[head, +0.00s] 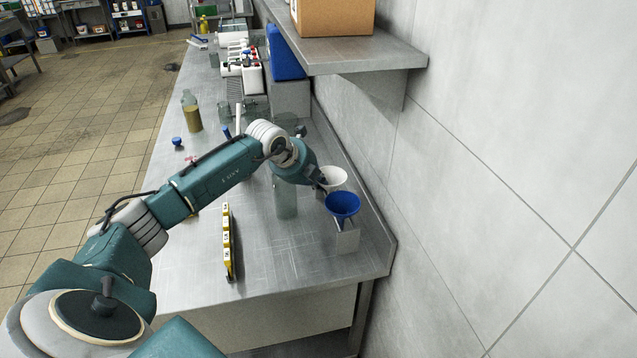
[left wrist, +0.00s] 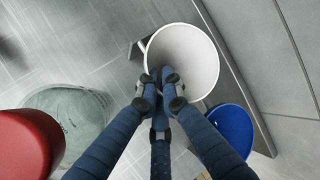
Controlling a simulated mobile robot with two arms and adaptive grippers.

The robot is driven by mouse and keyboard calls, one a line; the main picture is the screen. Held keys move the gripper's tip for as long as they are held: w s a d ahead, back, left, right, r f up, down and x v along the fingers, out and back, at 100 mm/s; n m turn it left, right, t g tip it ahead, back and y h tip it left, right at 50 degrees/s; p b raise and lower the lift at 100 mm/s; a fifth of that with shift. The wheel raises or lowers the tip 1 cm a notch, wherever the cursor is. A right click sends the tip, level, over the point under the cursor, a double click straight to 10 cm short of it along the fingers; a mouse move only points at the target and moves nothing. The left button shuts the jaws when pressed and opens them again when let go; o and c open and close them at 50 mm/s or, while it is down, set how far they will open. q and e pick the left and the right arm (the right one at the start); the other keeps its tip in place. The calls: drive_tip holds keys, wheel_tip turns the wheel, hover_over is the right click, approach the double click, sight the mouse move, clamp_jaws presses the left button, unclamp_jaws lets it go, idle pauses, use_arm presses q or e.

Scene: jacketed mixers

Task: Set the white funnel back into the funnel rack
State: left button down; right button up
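The white funnel (head: 335,176) is at the wall side of the steel bench, just behind the blue funnel (head: 342,205). The blue funnel sits in the metal funnel rack (head: 347,240). My left gripper (head: 320,184) is at the white funnel's left edge. In the left wrist view its fingers (left wrist: 160,78) come together on the near rim of the white funnel (left wrist: 190,55), with the blue funnel (left wrist: 232,128) close by at lower right. The white funnel's lower end is hidden, so I cannot tell whether it is seated in the rack. My right gripper is out of view.
A clear vessel (head: 285,199) stands left of the funnels, under my left wrist. A shelf with a cardboard box (head: 332,15) overhangs the wall side. The bench's front right is clear.

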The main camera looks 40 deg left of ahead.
use_arm(q)
drive_tip(key=c, duration=1.4)
unclamp_jaws()
drive_tip(key=shift+f, duration=0.1)
drive_tip(key=shift+c, duration=0.2)
drive_tip(key=shift+r+p, duration=2.3)
drive_tip(key=shift+r, duration=1.3)
